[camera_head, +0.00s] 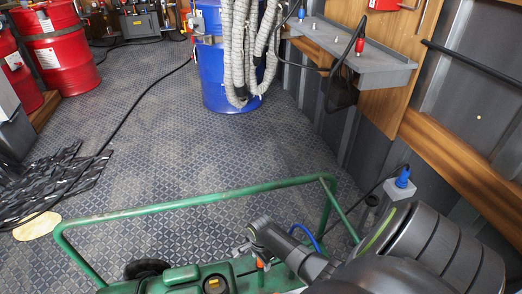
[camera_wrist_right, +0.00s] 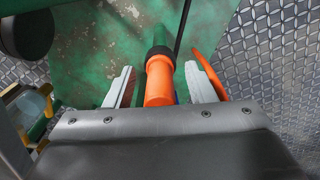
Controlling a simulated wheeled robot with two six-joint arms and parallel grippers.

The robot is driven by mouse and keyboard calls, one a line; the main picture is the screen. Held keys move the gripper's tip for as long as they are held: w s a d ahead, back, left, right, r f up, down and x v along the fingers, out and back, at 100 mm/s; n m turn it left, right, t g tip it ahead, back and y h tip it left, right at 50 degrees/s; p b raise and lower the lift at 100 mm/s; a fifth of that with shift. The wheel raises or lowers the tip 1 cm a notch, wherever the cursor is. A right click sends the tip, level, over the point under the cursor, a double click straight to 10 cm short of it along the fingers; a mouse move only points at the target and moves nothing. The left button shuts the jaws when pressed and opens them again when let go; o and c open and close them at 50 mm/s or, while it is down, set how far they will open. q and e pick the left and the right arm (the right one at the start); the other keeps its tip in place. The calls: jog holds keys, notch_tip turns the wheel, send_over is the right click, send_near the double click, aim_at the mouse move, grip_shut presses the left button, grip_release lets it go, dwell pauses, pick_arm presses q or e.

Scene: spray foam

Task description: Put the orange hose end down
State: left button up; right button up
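The orange hose end (camera_wrist_right: 158,82) stands between the two fingers of my right gripper (camera_wrist_right: 162,86) in the right wrist view. The hose end's near part is hidden by the gripper body. My left gripper is in neither view.
A second, curved orange part (camera_wrist_right: 208,74) lies beside the right finger. Blue drum (camera_head: 228,90) with pale hoses stands ahead, red drums (camera_head: 60,52) at the back left. A grey wall shelf (camera_head: 372,70) is at the right. The patterned floor between is mostly clear.

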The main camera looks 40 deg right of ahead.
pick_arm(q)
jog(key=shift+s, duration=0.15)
pick_arm(e)
jog(key=shift+r, duration=0.3)
notch_tip(320, 180, up, 6)
jog(key=p, duration=0.3)
jog(key=shift+r, duration=0.15)
notch_tip(320, 180, up, 5)
jog(key=shift+f+p, duration=0.15)
jog(key=shift+p, duration=0.85)
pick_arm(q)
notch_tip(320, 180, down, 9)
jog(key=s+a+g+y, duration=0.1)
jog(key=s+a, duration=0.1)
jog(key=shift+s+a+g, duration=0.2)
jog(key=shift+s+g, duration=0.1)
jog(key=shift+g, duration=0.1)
pick_arm(e)
jog(key=shift+r, duration=0.8)
